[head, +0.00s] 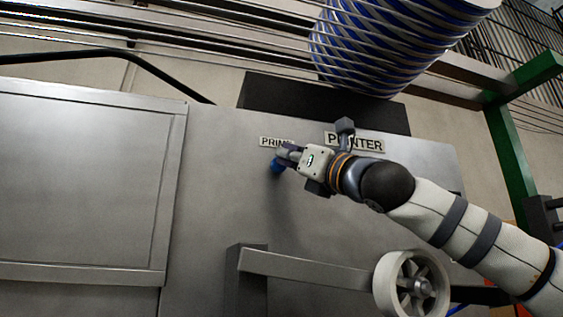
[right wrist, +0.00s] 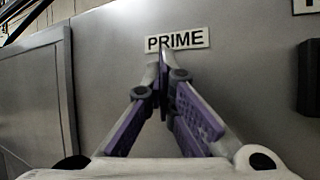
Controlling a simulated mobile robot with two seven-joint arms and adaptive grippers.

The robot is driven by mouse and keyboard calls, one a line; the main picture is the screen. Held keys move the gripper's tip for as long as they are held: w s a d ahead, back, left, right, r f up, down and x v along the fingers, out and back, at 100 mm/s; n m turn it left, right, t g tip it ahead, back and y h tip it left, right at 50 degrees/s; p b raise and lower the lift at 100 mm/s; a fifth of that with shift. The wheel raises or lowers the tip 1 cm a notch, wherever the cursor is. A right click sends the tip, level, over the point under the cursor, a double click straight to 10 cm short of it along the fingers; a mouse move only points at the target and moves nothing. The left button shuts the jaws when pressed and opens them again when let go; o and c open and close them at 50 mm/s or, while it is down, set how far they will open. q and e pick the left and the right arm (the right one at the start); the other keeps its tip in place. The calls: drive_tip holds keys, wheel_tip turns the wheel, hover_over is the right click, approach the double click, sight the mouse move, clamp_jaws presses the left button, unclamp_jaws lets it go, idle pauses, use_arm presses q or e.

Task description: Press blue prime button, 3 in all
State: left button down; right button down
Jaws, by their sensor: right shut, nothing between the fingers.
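The blue prime button (head: 277,166) shows in the head view as a small blue patch below the PRIME label (head: 275,142), partly covered by my right gripper (head: 281,155). The gripper's fingertips are at the button; I cannot tell whether they touch it. In the right wrist view the right gripper (right wrist: 163,52) is shut and empty, its fingertips just under the PRIME label (right wrist: 178,40). The button is hidden behind the fingers there. My left gripper is in neither view.
A PRINTER label (head: 355,141) is right of the PRIME label on the grey metal panel (head: 225,205). A spool of blue and white cable (head: 385,45) stands above. A bracket (head: 300,268) with a spoked wheel (head: 411,284) juts out below. A dark block (right wrist: 309,90) is at the right.

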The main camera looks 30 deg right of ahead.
drive_tip(key=shift+w+f, duration=0.1)
drive_tip(key=shift+w, duration=0.1)
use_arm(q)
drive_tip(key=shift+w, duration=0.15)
use_arm(e)
drive_tip(key=shift+s+a, duration=0.25)
drive_tip(key=shift+s, duration=0.9)
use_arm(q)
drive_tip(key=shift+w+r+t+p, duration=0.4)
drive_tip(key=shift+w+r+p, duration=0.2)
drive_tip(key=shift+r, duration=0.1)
use_arm(e)
drive_tip(key=s, duration=0.2)
drive_tip(key=s+a, duration=0.1)
drive_tip(key=s, duration=0.2)
drive_tip(key=shift+a, duration=0.1)
idle(0.9)
